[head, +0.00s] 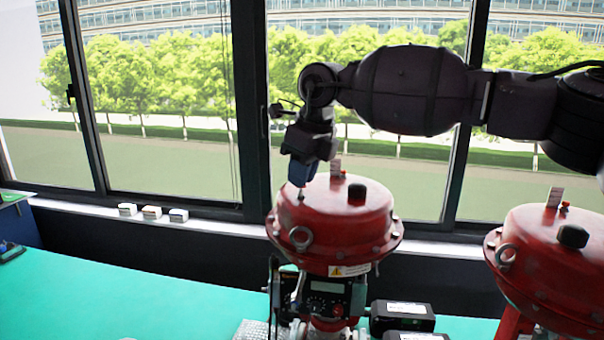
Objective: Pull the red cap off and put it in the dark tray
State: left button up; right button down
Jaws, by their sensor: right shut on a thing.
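My right gripper (300,186) comes in on the arm from the right and points down over the left part of the red round valve actuator top (325,215). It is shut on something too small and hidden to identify. A small red piece (342,173) stands at the back of this top, beside a pale tag and apart from the gripper. I cannot tell whether it is the red cap. A dark flat object (9,252) at the far left edge is cut off, and I cannot tell whether it is the dark tray. My left gripper is not in view.
A second red actuator (555,260) stands at the right. Below the first are a dark positioner box (325,290) and black boxes with white labels (402,317). The green table (120,295) is clear at left. Small white blocks (151,212) line the window sill.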

jog(key=shift+r, duration=0.3)
dwell(0.4)
jog(key=shift+r+p, duration=0.5)
jog(key=shift+r, duration=1.35)
